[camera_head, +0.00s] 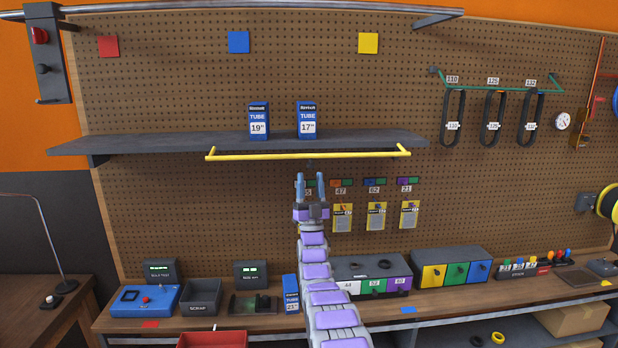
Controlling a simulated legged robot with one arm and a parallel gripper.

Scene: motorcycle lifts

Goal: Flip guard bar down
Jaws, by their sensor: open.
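The guard bar (250,157) is a long thin yellow bar with short bent ends. It runs level along the front of a dark grey shelf (150,144). Two blue-and-white tube boxes, marked 19 (259,121) and 17 (307,120), stand upright on the shelf behind it. My gripper (311,178) is open and empty, with its two fingers pointing up.
Cards and colored tags hang on the pegboard (200,210) behind my gripper. Belts (494,118) hang at upper right. The workbench (250,322) below carries a blue tester (143,300), bins and drawer boxes (450,268). The space left of my arm under the shelf is clear.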

